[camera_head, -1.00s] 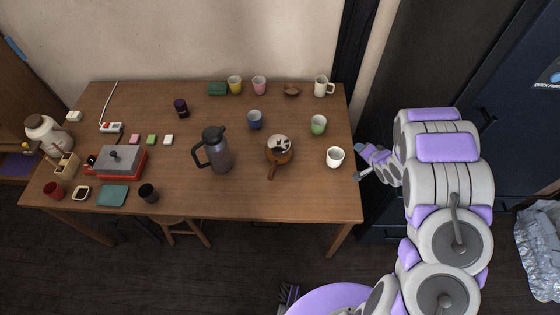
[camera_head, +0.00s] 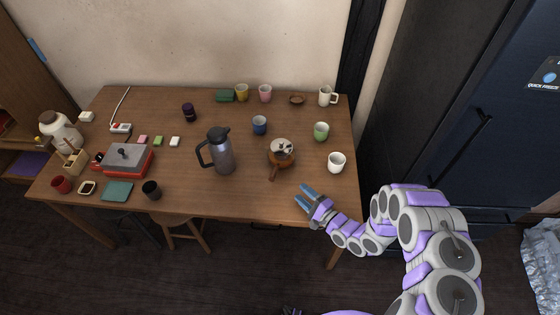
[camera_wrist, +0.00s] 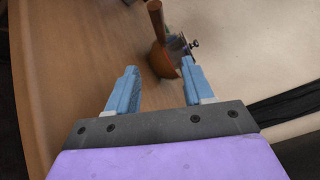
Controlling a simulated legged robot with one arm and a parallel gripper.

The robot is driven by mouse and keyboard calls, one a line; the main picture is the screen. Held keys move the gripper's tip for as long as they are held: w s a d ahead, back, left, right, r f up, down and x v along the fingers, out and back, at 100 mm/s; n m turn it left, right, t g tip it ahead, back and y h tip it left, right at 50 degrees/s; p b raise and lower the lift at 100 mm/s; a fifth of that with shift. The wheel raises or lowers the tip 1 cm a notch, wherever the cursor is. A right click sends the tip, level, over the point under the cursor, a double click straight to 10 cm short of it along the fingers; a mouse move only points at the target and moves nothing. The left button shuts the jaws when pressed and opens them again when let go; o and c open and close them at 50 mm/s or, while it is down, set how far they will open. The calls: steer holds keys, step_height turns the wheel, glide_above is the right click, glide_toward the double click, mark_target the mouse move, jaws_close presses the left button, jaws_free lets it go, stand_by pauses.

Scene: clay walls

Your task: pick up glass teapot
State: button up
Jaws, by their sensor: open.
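The glass teapot (camera_head: 281,158), a round amber-brown pot with a pale lid and a brown side handle, stands on the right half of the table. Its handle points toward the table's front edge. In the wrist view the teapot (camera_wrist: 163,60) shows at the top, beyond the fingers, with its handle upward and a small dark knob at its right. My gripper (camera_head: 303,194) is open and empty over the front right of the table, in front and to the right of the teapot, apart from it. Its two blue fingers (camera_wrist: 157,68) are spread wide.
A grey jug (camera_head: 222,157) with a black handle stands left of the teapot. A blue cup (camera_head: 260,125), a green cup (camera_head: 321,131) and a white cup (camera_head: 336,162) stand near it. The wooden table (camera_head: 235,200) is clear along its front middle. A dark fridge (camera_head: 470,110) stands at right.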

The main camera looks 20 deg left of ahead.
steer(key=b, duration=0.1)
glide_toward(274, 163)
steer(key=a, duration=0.3)
steer(key=shift+a+r, duration=0.25)
steer(key=shift+a, duration=0.15)
steer(key=shift+b+x, duration=1.05)
steer(key=shift+x, duration=1.65)
steer(key=shift+s+d+r, duration=0.1)
steer(key=shift+r, duration=0.05)
steer(key=c, duration=0.4)
jaws_close()
